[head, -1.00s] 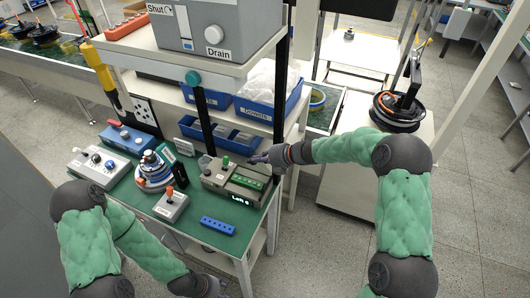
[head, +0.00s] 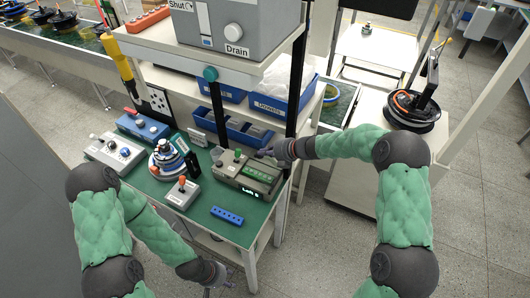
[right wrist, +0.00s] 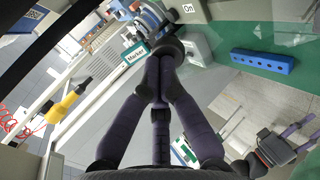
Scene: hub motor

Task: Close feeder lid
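The feeder (head: 247,178) is a grey box on the green bench top, with a row of green parts, a green knob and a small lit display. I cannot clearly make out the lid or its angle. My right gripper (head: 264,153) is at the feeder's back right corner; I cannot tell whether it touches. In the right wrist view its fingers (right wrist: 163,65) meet at a dark round piece, which I cannot identify. My left gripper (head: 222,283) hangs in front of the bench, low and away from the feeder; its fingers look spread in the right wrist view (right wrist: 278,143).
A blue holed block (head: 227,216) lies in front of the feeder. A button box with an orange knob (head: 182,193) and a stacked motor part (head: 166,160) stand to the left. Blue bins (head: 285,103) and a shelf are behind. Open floor lies to the right.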

